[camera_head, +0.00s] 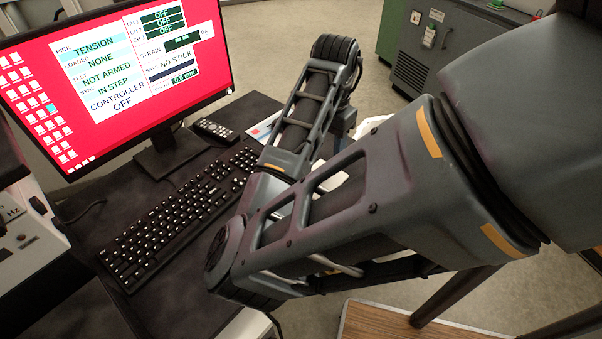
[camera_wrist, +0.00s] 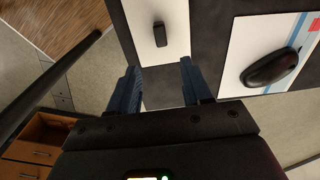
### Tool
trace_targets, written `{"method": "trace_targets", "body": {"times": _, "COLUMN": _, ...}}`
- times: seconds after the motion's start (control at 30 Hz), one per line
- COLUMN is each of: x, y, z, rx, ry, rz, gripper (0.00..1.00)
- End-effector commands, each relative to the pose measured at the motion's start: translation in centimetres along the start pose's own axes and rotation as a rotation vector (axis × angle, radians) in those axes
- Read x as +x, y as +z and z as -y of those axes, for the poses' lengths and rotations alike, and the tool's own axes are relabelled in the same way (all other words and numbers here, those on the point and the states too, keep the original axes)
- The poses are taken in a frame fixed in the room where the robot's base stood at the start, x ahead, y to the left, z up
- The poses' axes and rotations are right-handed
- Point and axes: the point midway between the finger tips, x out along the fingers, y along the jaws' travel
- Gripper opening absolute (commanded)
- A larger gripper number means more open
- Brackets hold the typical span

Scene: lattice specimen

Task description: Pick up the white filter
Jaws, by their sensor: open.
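I cannot make out with certainty a white filter in either view. A pale white object (camera_head: 376,127) shows partly behind my arm in the head view; I cannot tell what it is. In the wrist view, my gripper (camera_wrist: 159,68) has two dark blue fingers spread apart with nothing between them. Beyond the fingertips is a flat white sheet or panel (camera_wrist: 172,20) with a small black object (camera_wrist: 160,35) lying on it. In the head view my arm covers much of the desk's right side, and the gripper is mostly hidden.
A black mouse (camera_wrist: 269,68) lies on a pale mouse pad (camera_wrist: 244,43) right of the gripper. The dark desk holds a keyboard (camera_head: 180,215), a monitor (camera_head: 115,75) and a remote (camera_head: 215,130). A wooden drawer unit (camera_wrist: 40,140) stands lower left in the wrist view. A green-grey cabinet (camera_head: 445,50) stands behind.

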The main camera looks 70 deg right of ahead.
Motion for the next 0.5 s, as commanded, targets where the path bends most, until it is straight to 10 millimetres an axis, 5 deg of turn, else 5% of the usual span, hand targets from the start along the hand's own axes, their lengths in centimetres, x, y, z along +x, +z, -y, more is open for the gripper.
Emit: {"method": "trace_targets", "body": {"times": 0.5, "x": 4.7, "y": 0.8, "z": 0.1, "rx": 0.007, "ry": 0.005, "rz": 0.03, "gripper": 0.49}}
